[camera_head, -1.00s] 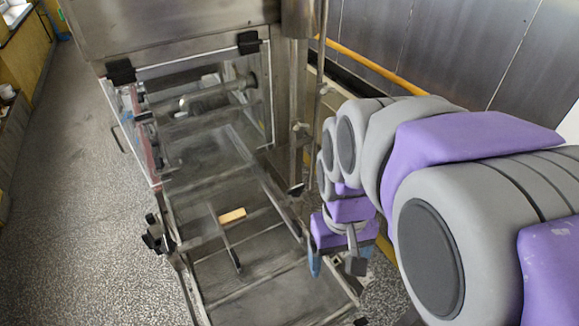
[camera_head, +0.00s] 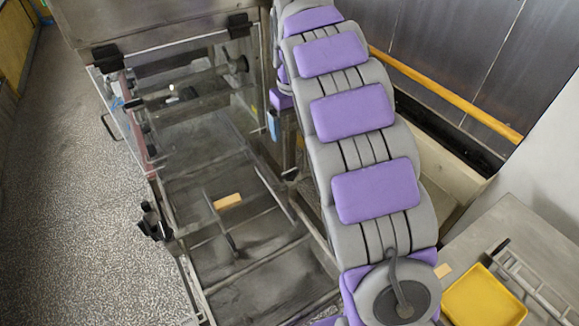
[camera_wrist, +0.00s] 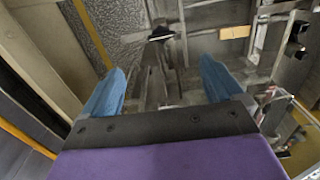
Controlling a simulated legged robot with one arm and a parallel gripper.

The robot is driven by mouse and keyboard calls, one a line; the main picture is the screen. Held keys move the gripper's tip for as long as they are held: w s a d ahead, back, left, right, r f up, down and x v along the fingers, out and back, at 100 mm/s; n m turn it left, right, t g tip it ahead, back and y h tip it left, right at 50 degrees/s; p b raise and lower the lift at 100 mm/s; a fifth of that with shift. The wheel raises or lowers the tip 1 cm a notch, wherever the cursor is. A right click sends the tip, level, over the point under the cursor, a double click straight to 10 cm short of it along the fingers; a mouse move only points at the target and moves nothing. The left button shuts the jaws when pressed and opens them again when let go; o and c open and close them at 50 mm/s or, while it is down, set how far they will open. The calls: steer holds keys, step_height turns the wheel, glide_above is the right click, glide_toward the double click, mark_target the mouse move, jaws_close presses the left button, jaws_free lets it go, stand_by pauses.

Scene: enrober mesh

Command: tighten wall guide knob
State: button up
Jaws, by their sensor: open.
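A small dark knob or handle (camera_head: 290,174) sits on the right side of the steel machine frame in the head view. In the wrist view a black knob-like part (camera_wrist: 160,33) lies beyond my fingertips, roughly between them. I cannot tell whether these are the same part, or which is the wall guide knob. My gripper (camera_wrist: 162,66) has two blue fingers spread apart with nothing held. In the head view one blue finger (camera_head: 273,123) shows beside the machine's right post; the rest is hidden behind my arm.
A black knob cluster (camera_head: 151,222) sticks out on the machine's left side. A wooden block (camera_head: 228,201) lies on the frame. A clear panel guards the machine's upper opening. A yellow rail (camera_head: 445,95) runs along the wall. A yellow tray (camera_head: 483,298) stands on the right bench.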

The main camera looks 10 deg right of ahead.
steer(key=w, duration=0.2)
steer(key=b, duration=0.2)
glide_toward(290, 170)
step_height(290, 170, down, 9)
steer(key=shift+s+r, duration=0.1)
steer(key=shift+s, duration=0.05)
steer(key=shift+c, duration=0.2)
steer(key=c, duration=1)
